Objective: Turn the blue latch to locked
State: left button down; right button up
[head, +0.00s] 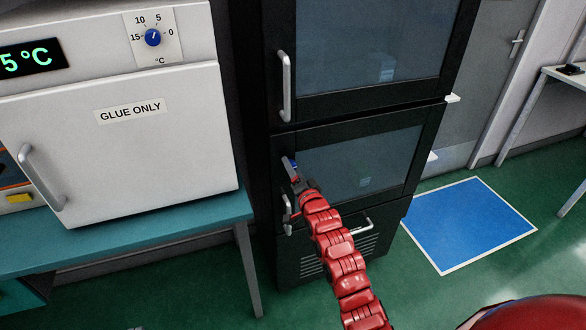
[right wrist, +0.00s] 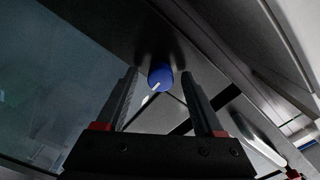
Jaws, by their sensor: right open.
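The blue latch (right wrist: 160,77) is a round knob with a white pointer line, on the black frame of the cabinet. In the right wrist view the line points to the lower left. In the head view only a bit of the latch (head: 291,162) shows behind my right gripper (head: 290,171), at the left edge of the middle door. My right gripper (right wrist: 161,84) is open, with one finger on each side of the latch. Gaps seem to show between fingers and latch; I cannot tell how deep the fingertips reach. My left gripper is not in view.
The black cabinet (head: 283,145) has glass doors and upright handles (head: 286,87). A white oven (head: 165,160) with a separate blue dial (head: 153,37) stands on a teal bench (head: 205,223) at left. A blue floor mat (head: 470,224) lies at right on open green floor.

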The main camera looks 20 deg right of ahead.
jog(key=shift+w, duration=0.1)
grip_shut()
dwell(0.4)
jog(key=shift+n+b, duration=4.4)
jog(key=shift+n, duration=4.5)
